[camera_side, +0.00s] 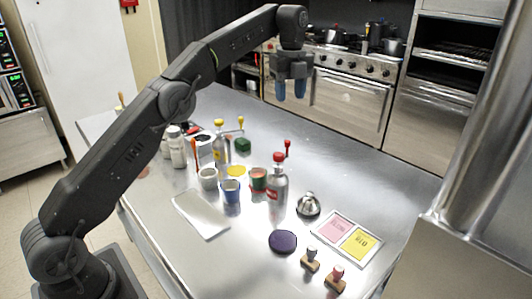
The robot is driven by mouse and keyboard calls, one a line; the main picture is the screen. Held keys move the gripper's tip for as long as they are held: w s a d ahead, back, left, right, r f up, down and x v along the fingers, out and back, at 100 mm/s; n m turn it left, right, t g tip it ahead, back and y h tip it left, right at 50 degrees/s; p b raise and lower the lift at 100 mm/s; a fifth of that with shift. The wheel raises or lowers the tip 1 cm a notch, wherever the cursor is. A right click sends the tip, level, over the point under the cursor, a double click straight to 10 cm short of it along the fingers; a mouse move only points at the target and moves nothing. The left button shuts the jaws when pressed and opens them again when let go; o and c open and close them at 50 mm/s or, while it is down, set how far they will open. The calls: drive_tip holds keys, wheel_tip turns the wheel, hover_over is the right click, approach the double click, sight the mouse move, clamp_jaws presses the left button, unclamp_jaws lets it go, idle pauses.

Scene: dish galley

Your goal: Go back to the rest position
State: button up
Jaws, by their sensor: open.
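My gripper (290,90) hangs high above the far part of the steel table (265,110), pointing down. Its two blue fingertips are apart, with nothing between them. My dark arm reaches up from the lower left and bends down at the top. No object touches the gripper.
A bell (308,205), purple disc (283,241), stamps (310,260) and a two-colour tray (326,217) lie nearer right.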

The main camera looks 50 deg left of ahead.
drive_tip(key=s+d+r+n+t, duration=0.1)
drive_tip(key=s+d+r+n, duration=0.1)
drive_tip(key=s+r+n, duration=0.45)
drive_tip(key=s+d+r+n+t, duration=0.15)
drive_tip(key=s+n, duration=0.25)
drive_tip(key=s, duration=0.5)
drive_tip(key=s+d+f+n+t, duration=0.1)
drive_tip(key=s+f+n, duration=0.4)
drive_tip(key=s, duration=0.5)
drive_tip(key=s+f+n+t, duration=0.2)
drive_tip(key=s+f+n, duration=0.4)
drive_tip(key=s, duration=0.5)
drive_tip(key=shift+d+f, duration=0.4)
drive_tip(key=shift+f, duration=0.55)
